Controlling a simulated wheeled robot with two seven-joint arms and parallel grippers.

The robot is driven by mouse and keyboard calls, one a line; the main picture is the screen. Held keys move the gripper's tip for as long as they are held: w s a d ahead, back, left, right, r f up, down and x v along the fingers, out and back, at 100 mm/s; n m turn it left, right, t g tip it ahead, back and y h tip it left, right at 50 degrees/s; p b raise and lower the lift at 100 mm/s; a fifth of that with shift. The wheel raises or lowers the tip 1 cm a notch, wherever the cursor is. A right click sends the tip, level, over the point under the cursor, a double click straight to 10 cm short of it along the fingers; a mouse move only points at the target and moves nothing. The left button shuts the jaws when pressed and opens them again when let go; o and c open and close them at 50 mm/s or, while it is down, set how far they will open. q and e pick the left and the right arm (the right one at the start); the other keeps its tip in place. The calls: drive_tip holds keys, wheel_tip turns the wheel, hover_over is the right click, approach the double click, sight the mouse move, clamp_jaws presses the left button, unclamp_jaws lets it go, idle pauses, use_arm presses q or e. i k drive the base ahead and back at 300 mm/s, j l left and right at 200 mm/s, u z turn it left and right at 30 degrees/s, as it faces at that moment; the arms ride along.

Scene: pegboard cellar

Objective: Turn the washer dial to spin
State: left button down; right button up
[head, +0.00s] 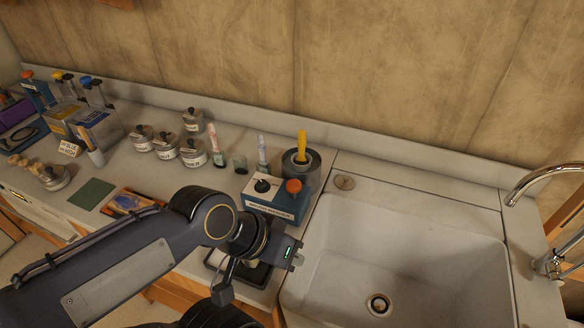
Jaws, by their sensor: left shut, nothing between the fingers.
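The washer (275,198) is a blue box with a pale top panel and a label on its front, standing on the counter left of the sink. Its black dial (263,186) sits on the left of the top panel, with an orange knob (293,186) at the right. The dial's exact setting is too small to read. My left gripper (297,258) is in front of and below the washer, near the sink's left edge. It is shut, empty and apart from the dial. My right gripper is not in view.
A dark round pot (312,170) with a yellow-handled tool stands behind the washer. The white sink (400,245) and its tap (545,180) are on the right. Lidded jars (194,153) and small bottles stand to the left. A dark tray lies under my left wrist.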

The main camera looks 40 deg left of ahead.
sight(262, 186)
drive_tip(key=u, duration=1.3)
